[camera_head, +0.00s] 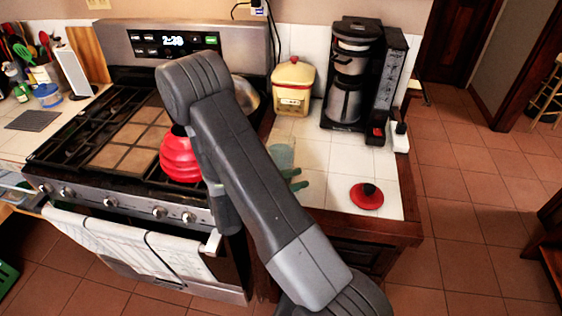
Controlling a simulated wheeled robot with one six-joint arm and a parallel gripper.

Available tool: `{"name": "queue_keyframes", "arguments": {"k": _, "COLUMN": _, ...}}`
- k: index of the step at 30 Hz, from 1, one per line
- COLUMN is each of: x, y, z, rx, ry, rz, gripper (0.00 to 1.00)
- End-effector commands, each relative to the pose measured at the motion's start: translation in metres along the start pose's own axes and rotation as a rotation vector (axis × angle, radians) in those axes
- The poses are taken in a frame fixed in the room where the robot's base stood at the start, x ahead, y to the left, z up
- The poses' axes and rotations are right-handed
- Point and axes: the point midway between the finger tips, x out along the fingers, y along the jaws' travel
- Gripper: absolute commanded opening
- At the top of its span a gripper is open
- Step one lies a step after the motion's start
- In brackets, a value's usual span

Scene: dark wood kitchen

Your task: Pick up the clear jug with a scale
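The clear jug (281,154) is a see-through, slightly green vessel on the white tiled counter, right of the stove. My arm hides its left and lower parts, and no scale marks can be made out. My gripper (296,179) shows only as two green fingertips sticking out from behind my arm, just in front of and below the visible part of the jug. The fingertips look apart, with a gap between them. The rest of the gripper is hidden, and I cannot tell whether it touches the jug.
A red lid (367,196) with a dark knob lies at the counter's front right. A coffee maker (349,75) and a yellow canister (292,88) stand behind. A red kettle (178,157) sits on the stove (60,158). Bare tiles lie between jug and lid.

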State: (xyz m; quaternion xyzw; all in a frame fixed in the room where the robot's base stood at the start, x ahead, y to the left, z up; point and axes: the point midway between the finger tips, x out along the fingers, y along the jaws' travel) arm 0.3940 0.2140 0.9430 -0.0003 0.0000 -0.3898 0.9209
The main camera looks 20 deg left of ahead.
Motion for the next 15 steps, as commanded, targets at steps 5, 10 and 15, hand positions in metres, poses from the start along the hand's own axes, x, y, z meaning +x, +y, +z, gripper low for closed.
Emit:
{"name": "queue_keyframes", "arguments": {"k": 5, "x": 0.0023, "y": -0.0001, "z": -0.0006, "rx": 0.0, "ry": 0.001, "rz": 0.0, "gripper": 0.36}}
{"name": "queue_keyframes", "arguments": {"k": 10, "x": 0.0021, "y": -0.0001, "z": -0.0006, "rx": 0.0, "ry": 0.001, "rz": 0.0, "gripper": 0.21}}
{"name": "queue_keyframes", "arguments": {"k": 15, "x": 0.002, "y": 0.0, "z": -0.0005, "rx": 0.0, "ry": 0.001, "rz": 0.0, "gripper": 0.0}}
